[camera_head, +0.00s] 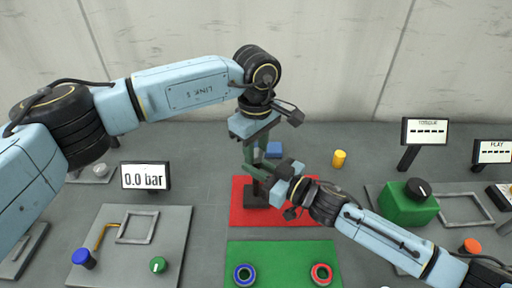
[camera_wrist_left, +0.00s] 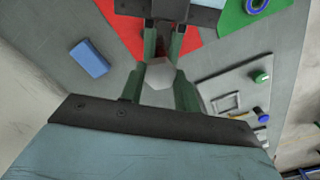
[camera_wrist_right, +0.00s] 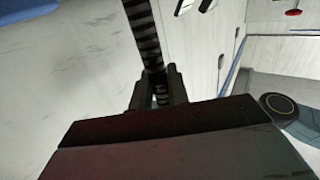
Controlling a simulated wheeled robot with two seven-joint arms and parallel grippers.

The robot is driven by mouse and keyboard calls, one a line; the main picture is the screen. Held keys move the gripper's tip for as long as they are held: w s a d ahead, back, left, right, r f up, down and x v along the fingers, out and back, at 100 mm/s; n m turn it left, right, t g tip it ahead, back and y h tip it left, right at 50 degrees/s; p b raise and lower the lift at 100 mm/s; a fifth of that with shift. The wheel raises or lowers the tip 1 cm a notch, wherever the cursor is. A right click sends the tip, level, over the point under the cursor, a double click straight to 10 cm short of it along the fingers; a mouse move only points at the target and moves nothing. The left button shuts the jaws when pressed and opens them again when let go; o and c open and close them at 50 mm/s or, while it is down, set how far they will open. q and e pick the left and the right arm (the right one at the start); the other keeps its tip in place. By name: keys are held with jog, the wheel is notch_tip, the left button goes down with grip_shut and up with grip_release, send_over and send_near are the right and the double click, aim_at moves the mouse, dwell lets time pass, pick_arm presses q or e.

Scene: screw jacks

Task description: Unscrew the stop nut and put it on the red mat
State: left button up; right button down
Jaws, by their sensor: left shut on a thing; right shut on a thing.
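In the head view the screw jack's dark base (camera_head: 256,190) stands on the red mat (camera_head: 300,213). My left gripper (camera_head: 254,152) points down at the top of the jack, its green fingers around it. In the left wrist view a pale grey hexagonal piece, apparently the stop nut (camera_wrist_left: 159,74), sits between the left fingers. My right gripper (camera_head: 262,174) reaches in from the right, just below the left one. In the right wrist view its fingers are shut on a dark threaded spindle (camera_wrist_right: 145,38). The grippers hide most of the jack in the head view.
A green mat (camera_head: 281,253) with a blue ring (camera_head: 244,275) and a red ring (camera_head: 320,274) lies in front. Panels and displays flank both sides. The red mat's right part is clear.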

pick_arm(q)
jog(key=n, duration=0.7)
jog(key=shift+n, duration=0.3)
jog(key=n, duration=0.5)
jog(key=shift+c, duration=0.2)
jog(key=n, duration=0.7)
jog(key=shift+n, duration=0.4)
jog(key=n, duration=1)
jog(key=shift+n, duration=0.4)
jog(key=n, duration=0.5)
jog(key=shift+r+n, duration=0.1)
jog(key=shift+n, duration=0.2)
jog(key=n, duration=1.1)
jog(key=shift+n, duration=0.4)
